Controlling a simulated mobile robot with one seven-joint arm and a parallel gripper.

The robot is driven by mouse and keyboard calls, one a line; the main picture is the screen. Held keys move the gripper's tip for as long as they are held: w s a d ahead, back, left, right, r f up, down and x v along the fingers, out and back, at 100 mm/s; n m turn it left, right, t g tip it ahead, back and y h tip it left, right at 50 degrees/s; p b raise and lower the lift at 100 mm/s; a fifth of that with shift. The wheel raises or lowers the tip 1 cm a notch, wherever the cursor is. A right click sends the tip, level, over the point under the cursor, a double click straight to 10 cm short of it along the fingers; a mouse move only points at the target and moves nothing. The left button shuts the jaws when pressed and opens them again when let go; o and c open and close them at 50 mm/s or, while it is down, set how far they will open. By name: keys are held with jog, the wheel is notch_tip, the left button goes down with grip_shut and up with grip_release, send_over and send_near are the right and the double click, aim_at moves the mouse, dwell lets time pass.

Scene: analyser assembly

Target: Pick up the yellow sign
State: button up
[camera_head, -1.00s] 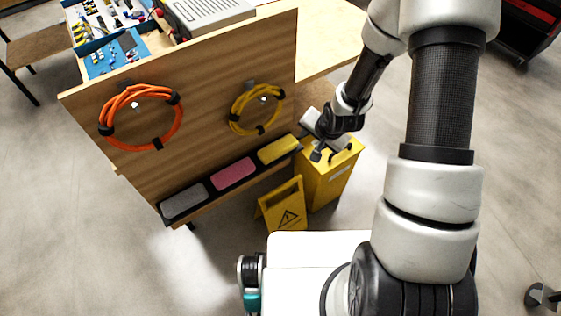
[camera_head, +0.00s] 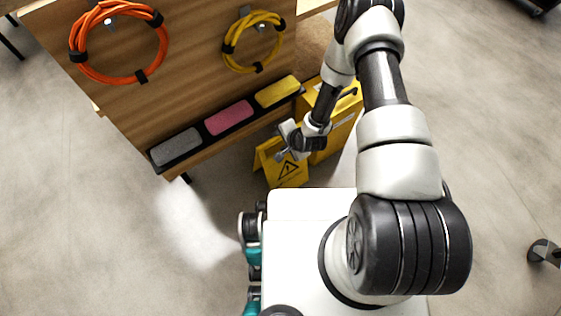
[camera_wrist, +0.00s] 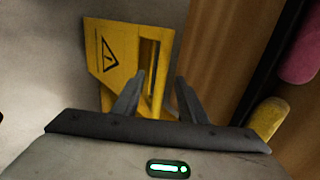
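The yellow sign (camera_head: 288,172) is a folding floor sign with a black warning triangle. It stands on the floor in front of the wooden panel, beside a yellow box. In the wrist view the sign (camera_wrist: 108,62) lies ahead of and left of the fingers, with the triangle face at the left. My gripper (camera_head: 284,155) is above the top of the sign in the head view and hides part of it. In the wrist view my gripper (camera_wrist: 158,90) has its two fingers apart, with part of the yellow sign visible between and beyond them. I cannot tell whether they touch it.
The yellow box (camera_head: 343,124) stands just behind and right of the sign. A shelf with grey (camera_head: 175,148), pink (camera_head: 229,118) and yellow (camera_head: 278,91) pads runs along the wooden panel (camera_head: 190,75). Orange (camera_head: 78,50) and yellow (camera_head: 230,47) cables hang above. Floor at left is clear.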

aim_at(275, 139)
jog(key=b+x, duration=0.2)
jog(key=x, duration=0.5)
jog(key=shift+w+a+f, duration=0.2)
jog(key=shift+w+a, duration=0.05)
jog(key=shift+w, duration=0.15)
grip_shut()
jog(key=shift+w+r, duration=0.1)
dwell(1.0)
